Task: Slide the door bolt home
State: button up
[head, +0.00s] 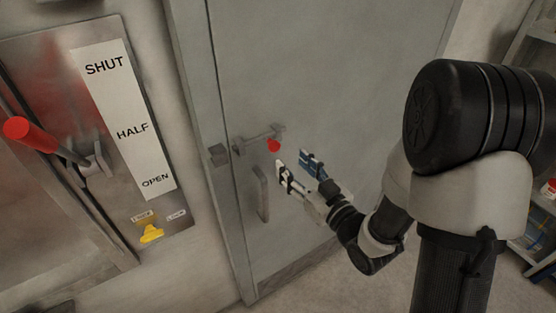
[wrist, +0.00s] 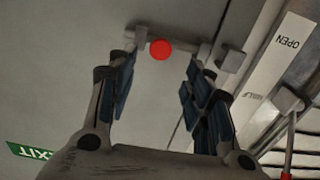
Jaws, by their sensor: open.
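The door bolt (head: 257,139) is a grey bar on the grey door (head: 300,75), with a red knob (head: 274,146). Its left end lies near the keeper block (head: 218,154) on the frame side; whether it enters the block I cannot tell. In the wrist view the red knob (wrist: 160,49) shows beyond and between my fingertips, with the keeper block (wrist: 233,60) to the right. My gripper (head: 293,158) is open and empty, just right of the knob and apart from it. Its blue-padded fingers also show in the wrist view (wrist: 160,75).
A grey door handle (head: 261,194) stands below the bolt. Left of the door is a panel with a SHUT, HALF, OPEN label (head: 125,120), a red-ended lever (head: 40,138) and a yellow knob (head: 151,233). Shelves (head: 535,205) stand at the right. Floor before the door is clear.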

aim_at(276, 147)
jog(key=b+x, duration=0.1)
jog(key=x, duration=0.7)
jog(key=shift+b, duration=0.3)
grip_shut()
dwell(0.4)
